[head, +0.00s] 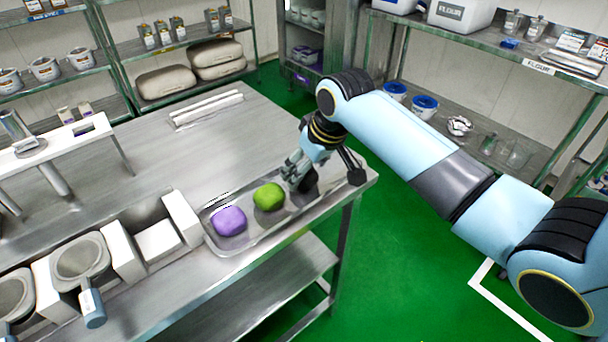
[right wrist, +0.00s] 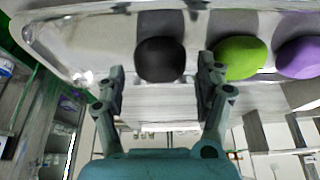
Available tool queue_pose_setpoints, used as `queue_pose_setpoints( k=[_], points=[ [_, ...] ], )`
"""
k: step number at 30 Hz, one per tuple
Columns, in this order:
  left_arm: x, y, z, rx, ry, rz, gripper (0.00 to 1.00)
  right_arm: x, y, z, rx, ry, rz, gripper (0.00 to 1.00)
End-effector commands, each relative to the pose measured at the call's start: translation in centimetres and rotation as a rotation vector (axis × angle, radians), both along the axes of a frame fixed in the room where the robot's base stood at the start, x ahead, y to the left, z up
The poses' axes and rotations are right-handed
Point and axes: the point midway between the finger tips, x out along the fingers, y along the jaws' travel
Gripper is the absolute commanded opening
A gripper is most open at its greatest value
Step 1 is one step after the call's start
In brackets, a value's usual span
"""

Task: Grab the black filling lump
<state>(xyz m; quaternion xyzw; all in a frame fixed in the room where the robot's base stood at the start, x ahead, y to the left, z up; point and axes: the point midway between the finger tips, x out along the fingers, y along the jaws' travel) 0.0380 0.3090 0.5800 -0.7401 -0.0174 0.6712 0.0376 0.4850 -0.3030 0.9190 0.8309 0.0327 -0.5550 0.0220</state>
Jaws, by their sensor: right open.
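The black filling lump (head: 309,183) lies at the right end of a shallow metal tray (head: 262,238), partly hidden by my right gripper in the head view. My right gripper (head: 298,178) is over that end of the tray, pointing down. In the right wrist view the black lump (right wrist: 160,59) appears between the two open fingertips of the gripper (right wrist: 162,74), with a gap on each side. I cannot tell whether the fingers reach down to its level. My left gripper is not in view.
A green lump (head: 268,196) and a purple lump (head: 229,221) lie in the same tray, left of the black one. The green one is close to a finger in the wrist view. White blocks (head: 183,217) and a handled pot (head: 80,260) stand left of the tray.

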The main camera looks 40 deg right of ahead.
Motion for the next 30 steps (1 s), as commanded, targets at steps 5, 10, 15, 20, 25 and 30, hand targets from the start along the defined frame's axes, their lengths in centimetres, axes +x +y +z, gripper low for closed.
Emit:
queue_pose_setpoints(
  k=[5,10,15,20,25,30],
  points=[
    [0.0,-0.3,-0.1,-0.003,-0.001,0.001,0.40,0.7,0.1,-1.7,0.001,0.000,-0.001,0.71],
    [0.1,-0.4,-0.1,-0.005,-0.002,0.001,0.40,0.7,0.1,-1.9,0.000,-0.001,0.000,0.71],
    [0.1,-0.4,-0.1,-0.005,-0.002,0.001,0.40,0.7,0.1,-1.8,0.000,0.000,0.000,0.56],
    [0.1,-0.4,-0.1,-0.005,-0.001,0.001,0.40,0.7,0.0,-1.8,0.000,0.000,0.000,0.35],
    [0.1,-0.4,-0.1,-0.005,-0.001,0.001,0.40,0.7,0.0,-1.8,0.000,0.000,0.000,0.22],
    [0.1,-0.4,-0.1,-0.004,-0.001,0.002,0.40,0.7,0.0,-1.8,0.000,0.000,0.000,0.22]
  ],
)
